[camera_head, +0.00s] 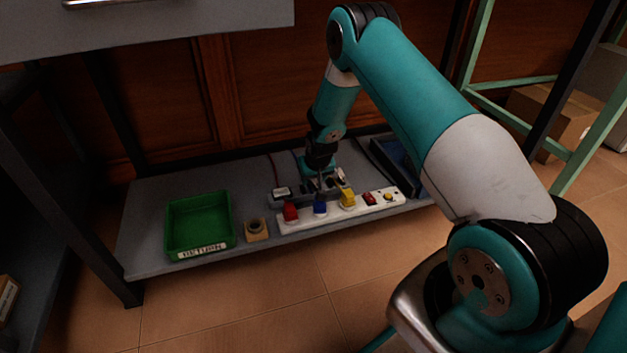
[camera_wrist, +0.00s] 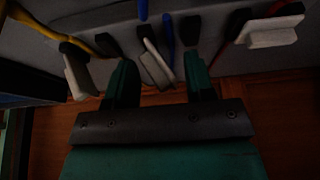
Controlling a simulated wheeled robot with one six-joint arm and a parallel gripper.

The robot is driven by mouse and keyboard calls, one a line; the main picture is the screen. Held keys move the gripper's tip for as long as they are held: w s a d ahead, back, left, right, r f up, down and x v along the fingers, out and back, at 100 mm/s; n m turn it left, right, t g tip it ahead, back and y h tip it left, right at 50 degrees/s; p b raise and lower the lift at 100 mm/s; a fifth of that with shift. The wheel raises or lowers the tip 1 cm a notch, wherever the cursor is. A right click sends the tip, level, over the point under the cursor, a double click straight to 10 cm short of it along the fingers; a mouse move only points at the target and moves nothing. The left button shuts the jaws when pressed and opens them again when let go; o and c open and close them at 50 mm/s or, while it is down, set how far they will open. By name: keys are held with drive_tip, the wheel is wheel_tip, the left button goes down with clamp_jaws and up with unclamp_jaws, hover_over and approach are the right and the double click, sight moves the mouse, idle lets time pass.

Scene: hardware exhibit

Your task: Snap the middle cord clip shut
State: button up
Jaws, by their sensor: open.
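My gripper (camera_wrist: 161,84) is open, fingers pointing down over the row of cord clips, with nothing gripped. In the wrist view, the middle cord clip's pale lid (camera_wrist: 157,68) stands tilted up between my fingers, beside the blue cord (camera_wrist: 168,38); I cannot tell whether it touches a finger. The clip at the left there has a raised white lid (camera_wrist: 80,76) by a yellow cord (camera_wrist: 35,26). The clip at the right has a white lid (camera_wrist: 272,33) lying across by a red cord (camera_wrist: 284,8). In the head view, my gripper (camera_head: 320,180) hides the middle clip.
A white power strip (camera_head: 330,210) with red, blue and yellow plugs lies in front of the clips. A green tray (camera_head: 200,222) marked RETURN and a tan block (camera_head: 257,230) are at left. A dark blue bin (camera_head: 397,165) stands at right. The wooden panel (camera_head: 170,110) is behind.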

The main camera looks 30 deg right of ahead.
drive_tip(key=c, duration=0.7)
drive_tip(key=shift+o, duration=0.2)
drive_tip(key=shift+w+a+h+p, duration=0.1)
drive_tip(key=shift+a+h+p, duration=0.25)
drive_tip(key=shift+h+p, duration=0.05)
drive_tip(key=shift+c, duration=0.2)
drive_tip(key=shift+a, duration=0.1)
drive_tip(key=shift+w+a+f+n+g+h+p, duration=0.15)
drive_tip(key=shift+a+n+g+h+p, duration=0.15)
drive_tip(key=shift+h+p, duration=0.4)
drive_tip(key=shift+a+f+n+g+h+b, duration=0.15)
drive_tip(key=shift+a+f+n+h, duration=0.05)
drive_tip(key=shift+h, duration=0.65)
drive_tip(key=shift+a+f+n+g+h+b, duration=0.15)
drive_tip(key=shift+f+n+h, duration=0.05)
drive_tip(key=shift+h, duration=0.65)
